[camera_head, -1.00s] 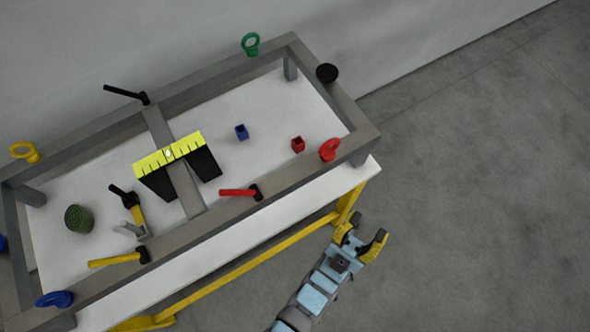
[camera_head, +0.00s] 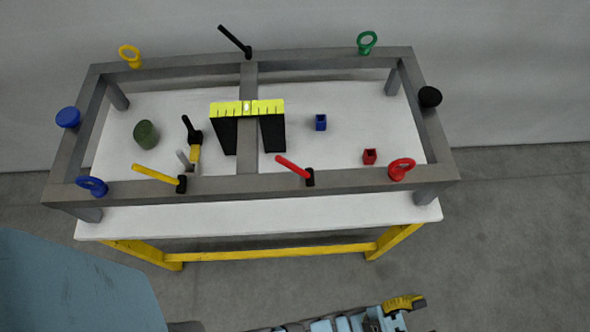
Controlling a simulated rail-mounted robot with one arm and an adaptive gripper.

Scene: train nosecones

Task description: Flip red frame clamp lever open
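The red clamp lever (camera_head: 292,167) sits on the front rail of the grey frame (camera_head: 235,187), right of the middle. Its red handle points up and left from a black base (camera_head: 310,178) on the rail. My gripper (camera_head: 405,310) is at the bottom right, over the floor in front of the table and well apart from the lever. One yellow finger shows clearly; the rest is cut off by the picture edge, so its opening cannot be judged.
A yellow lever (camera_head: 156,174) stands on the front rail to the left, a black lever (camera_head: 234,40) on the back rail. A yellow-topped block (camera_head: 247,108) sits mid-frame. Floor right of the table is clear.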

